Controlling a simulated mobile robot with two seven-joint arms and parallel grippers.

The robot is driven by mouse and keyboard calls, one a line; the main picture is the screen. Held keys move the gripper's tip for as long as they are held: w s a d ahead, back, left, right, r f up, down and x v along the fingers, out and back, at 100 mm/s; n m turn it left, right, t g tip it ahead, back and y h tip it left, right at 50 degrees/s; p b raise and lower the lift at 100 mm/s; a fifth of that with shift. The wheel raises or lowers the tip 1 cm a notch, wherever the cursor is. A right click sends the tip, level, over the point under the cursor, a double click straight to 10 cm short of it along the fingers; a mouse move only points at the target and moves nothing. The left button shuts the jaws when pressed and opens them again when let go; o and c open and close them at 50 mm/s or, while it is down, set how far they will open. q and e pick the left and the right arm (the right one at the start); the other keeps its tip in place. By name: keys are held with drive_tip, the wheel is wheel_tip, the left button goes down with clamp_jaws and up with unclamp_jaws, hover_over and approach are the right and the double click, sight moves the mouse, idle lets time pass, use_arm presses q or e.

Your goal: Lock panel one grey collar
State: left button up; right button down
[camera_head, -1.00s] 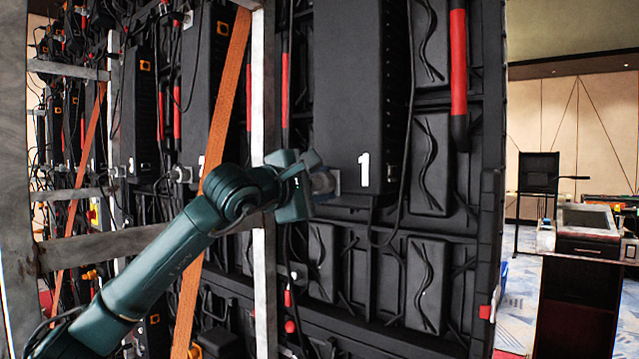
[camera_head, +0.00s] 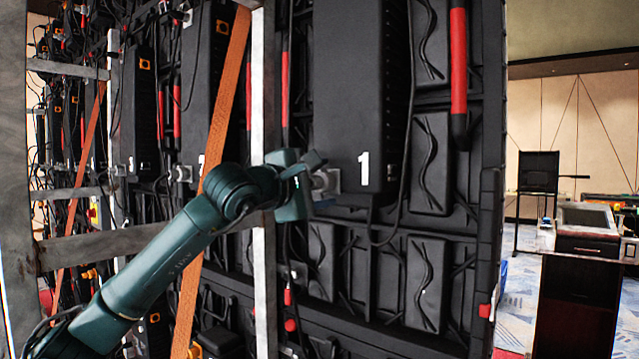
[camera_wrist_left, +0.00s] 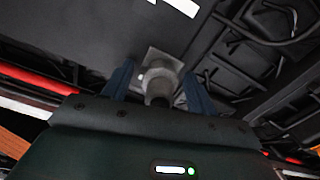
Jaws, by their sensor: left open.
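Panel one is the black box marked with a white 1 (camera_head: 350,90) in the head view. Its grey collar (camera_head: 328,181) sits at the box's lower left side, on a small grey plate. In the left wrist view the grey collar (camera_wrist_left: 158,82) stands between the two blue fingers, with a dark plug or cable end below it. My left gripper (camera_head: 312,185) is at the collar, its jaws open on either side; a gap shows beside the fingers (camera_wrist_left: 158,90). Whether either finger touches the collar I cannot tell. My right gripper is not in view.
A grey metal upright (camera_head: 262,200) and an orange strap (camera_head: 222,110) stand close by my left arm. Loose black cables hang beside the panel. Other similar boxes (camera_head: 205,80) are to the left. A desk (camera_head: 585,235) stands far right on open carpet.

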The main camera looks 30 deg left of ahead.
use_arm(q)
drive_tip(key=shift+s, duration=0.3)
drive_tip(key=s+a+b, duration=0.1)
drive_tip(key=s+b, duration=0.3)
drive_tip(key=s, duration=0.8)
drive_tip(key=shift+s, duration=0.3)
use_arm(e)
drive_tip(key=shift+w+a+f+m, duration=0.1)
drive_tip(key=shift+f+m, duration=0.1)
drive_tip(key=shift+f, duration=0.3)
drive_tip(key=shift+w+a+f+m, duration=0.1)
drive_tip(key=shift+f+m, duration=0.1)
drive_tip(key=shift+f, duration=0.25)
